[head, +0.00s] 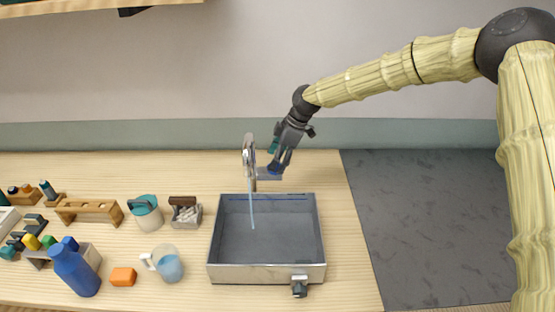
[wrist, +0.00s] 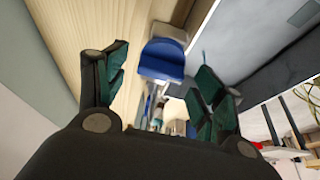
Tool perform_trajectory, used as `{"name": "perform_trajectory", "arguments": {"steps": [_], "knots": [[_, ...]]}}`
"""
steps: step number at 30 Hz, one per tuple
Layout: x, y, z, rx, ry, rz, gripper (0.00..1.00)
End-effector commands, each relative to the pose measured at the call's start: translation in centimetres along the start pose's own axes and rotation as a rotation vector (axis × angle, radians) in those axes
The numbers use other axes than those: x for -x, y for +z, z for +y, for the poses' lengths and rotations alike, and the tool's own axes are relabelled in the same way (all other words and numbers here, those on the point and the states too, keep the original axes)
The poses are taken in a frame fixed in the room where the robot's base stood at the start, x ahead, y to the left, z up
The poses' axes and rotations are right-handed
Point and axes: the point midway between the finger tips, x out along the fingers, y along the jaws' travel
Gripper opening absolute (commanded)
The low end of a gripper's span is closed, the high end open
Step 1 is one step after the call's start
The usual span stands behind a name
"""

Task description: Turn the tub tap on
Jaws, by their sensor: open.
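The metal tub (head: 216,240) stands on the wooden counter with its tap (head: 248,150) at the back edge. A thin pale-blue line (head: 252,205), which looks like a water stream, runs from the spout down into the tub. The tap's blue lever (wrist: 162,60) shows in the wrist view, ahead of and between my fingers. My gripper (head: 277,160) is just right of the tap, pointing down and left. In the wrist view my gripper (wrist: 158,85) is open, with nothing held between its dark green fingers. Contact with the lever cannot be told.
A blue bottle (head: 74,270), an orange block (head: 123,277), a jug of blue liquid (head: 168,265), a teal-lidded pot (head: 146,214) and a wooden rack (head: 90,211) stand left of the tub. A drain valve (head: 299,286) is at its front. The dark grey surface (head: 420,220) on the right is bare.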

Motion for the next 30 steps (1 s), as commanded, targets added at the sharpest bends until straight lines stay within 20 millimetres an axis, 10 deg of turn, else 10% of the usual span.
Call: {"name": "perform_trajectory", "arguments": {"steps": [18,30], "knots": [[9.9,0.1,0.1,-0.001,0.002,0.001,0.68],[11.6,0.1,0.0,-0.001,0.0,0.0,0.68]]}}
